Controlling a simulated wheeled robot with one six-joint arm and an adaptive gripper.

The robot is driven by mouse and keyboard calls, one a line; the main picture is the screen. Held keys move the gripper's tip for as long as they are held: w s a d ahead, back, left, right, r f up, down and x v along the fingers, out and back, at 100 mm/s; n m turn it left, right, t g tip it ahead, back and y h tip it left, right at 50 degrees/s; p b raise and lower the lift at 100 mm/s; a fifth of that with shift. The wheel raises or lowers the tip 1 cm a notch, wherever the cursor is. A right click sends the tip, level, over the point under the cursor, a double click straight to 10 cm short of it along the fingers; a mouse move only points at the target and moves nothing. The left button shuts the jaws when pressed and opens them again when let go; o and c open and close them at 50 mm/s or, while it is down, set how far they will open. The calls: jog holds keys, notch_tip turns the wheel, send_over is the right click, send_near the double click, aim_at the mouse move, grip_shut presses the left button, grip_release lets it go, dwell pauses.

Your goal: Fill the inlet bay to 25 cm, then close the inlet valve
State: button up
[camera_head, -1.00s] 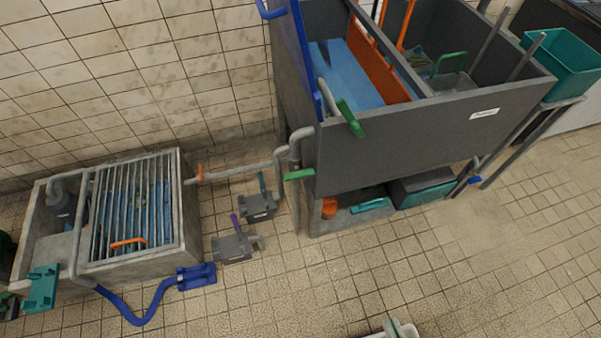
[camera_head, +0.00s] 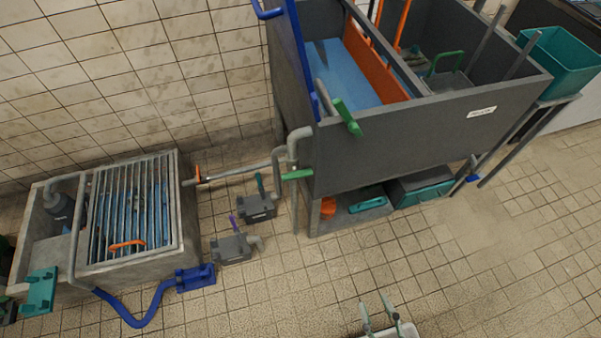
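A dark grey tank (camera_head: 430,135) stands at the upper middle. Its left bay holds blue water (camera_head: 345,75), bounded on the right by an orange gate (camera_head: 375,62). No depth can be read from here. A green lever (camera_head: 347,117) sits at the tank's front left top edge. A second green handle (camera_head: 297,174) is on the grey pipe below it. An orange lever (camera_head: 197,173) is on the pipe toward the sump. I cannot tell which handle is the inlet valve. My gripper (camera_head: 377,311) is at the bottom edge, fingers apart and empty, far from the handles.
A concrete sump (camera_head: 187,215) with a bar grate stands at left, with a blue hose (camera_head: 137,318) beside it. Two small grey pump boxes (camera_head: 257,208) are on the floor. A teal bin (camera_head: 565,62) is at the upper right. The tiled floor at lower right is clear.

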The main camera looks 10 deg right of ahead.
jog(key=w+a+f+n+t+y, duration=0.1)
jog(key=w+f+n, duration=0.4)
jog(key=w, duration=0.2)
jog(key=w+a+f+n+t+y, duration=0.15)
jog(key=w+f+n, duration=0.25)
jog(key=w, duration=0.4)
jog(key=n+g+y, duration=0.3)
jog(key=n+y, duration=0.2)
jog(key=n, duration=0.6)
send_near(296, 172)
jog(key=x, duration=0.7)
jog(key=shift+w+a+f, duration=0.25)
jog(key=shift+a+f, duration=0.05)
jog(key=shift+f, duration=0.05)
jog(key=shift+t, duration=0.25)
grip_shut()
